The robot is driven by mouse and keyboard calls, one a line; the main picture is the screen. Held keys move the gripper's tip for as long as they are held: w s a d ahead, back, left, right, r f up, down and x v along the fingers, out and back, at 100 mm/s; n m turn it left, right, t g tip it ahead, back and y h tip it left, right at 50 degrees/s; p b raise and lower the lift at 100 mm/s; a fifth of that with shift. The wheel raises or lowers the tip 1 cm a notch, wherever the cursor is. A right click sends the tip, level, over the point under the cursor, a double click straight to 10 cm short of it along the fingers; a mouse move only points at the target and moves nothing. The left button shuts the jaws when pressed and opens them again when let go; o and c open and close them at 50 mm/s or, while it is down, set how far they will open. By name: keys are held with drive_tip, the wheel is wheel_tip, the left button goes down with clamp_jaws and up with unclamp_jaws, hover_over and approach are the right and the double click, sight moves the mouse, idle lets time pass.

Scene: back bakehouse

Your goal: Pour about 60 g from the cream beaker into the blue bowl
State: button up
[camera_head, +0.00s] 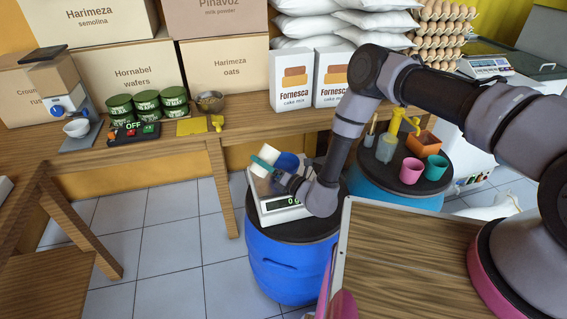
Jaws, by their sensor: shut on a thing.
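The cream beaker (269,153) is held tilted above the scale (281,215) on the blue drum. My gripper (268,167) is shut on it, reaching in from the right. The blue bowl (288,161) is just right of the beaker, partly hidden behind my gripper and wrist. I cannot tell whether the beaker's mouth is over the bowl, and no stream shows. The scale's display is partly covered by my arm; only zeros can be read. The beaker's contents are not visible.
The blue drum (288,265) stands on the tiled floor. Right of it, another drum top (398,185) carries a pink cup (411,170), a teal cup (436,167) and a yellow-topped pump bottle (388,147). Behind is a wooden bench (165,149) with tins and boxes.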

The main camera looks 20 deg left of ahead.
sight(275, 161)
drive_tip(key=shift+s+f+m, duration=0.1)
drive_tip(key=shift+f+m, duration=0.05)
drive_tip(key=shift+m, duration=0.55)
drive_tip(key=shift+s+f+m, duration=0.1)
drive_tip(key=shift+m, duration=0.6)
drive_tip(key=shift+w+f+m+t, duration=0.15)
drive_tip(key=shift+m+t, duration=0.15)
drive_tip(key=shift+m, duration=0.2)
drive_tip(key=shift+f+m, duration=0.1)
drive_tip(key=shift+m, duration=0.5)
drive_tip(key=shift+w+d+r, duration=0.1)
drive_tip(key=shift+w+r, duration=0.1)
drive_tip(key=shift+w+d+r+m+t, duration=0.2)
drive_tip(key=shift+w+r+m, duration=0.1)
drive_tip(key=shift+r+m, duration=0.2)
drive_tip(key=shift+w+d+r+m+t, duration=0.1)
drive_tip(key=shift+w+r+m+t, duration=0.15)
drive_tip(key=shift+r+m, duration=0.25)
drive_tip(key=shift+w+d+f+m, duration=0.1)
drive_tip(key=shift+f+m, duration=0.05)
drive_tip(key=shift+m, duration=0.35)
drive_tip(key=shift+w+f+m, duration=0.1)
drive_tip(key=shift+m, duration=0.4)
drive_tip(key=shift+w+d+r+m+t+h, duration=0.15)
drive_tip(key=shift+r+m+t, duration=0.1)
drive_tip(key=shift+m, duration=0.25)
drive_tip(key=shift+w+r+m+t+h, duration=0.1)
drive_tip(key=shift+r+m+t+h, duration=0.1)
drive_tip(key=shift+m, duration=0.3)
idle(0.5)
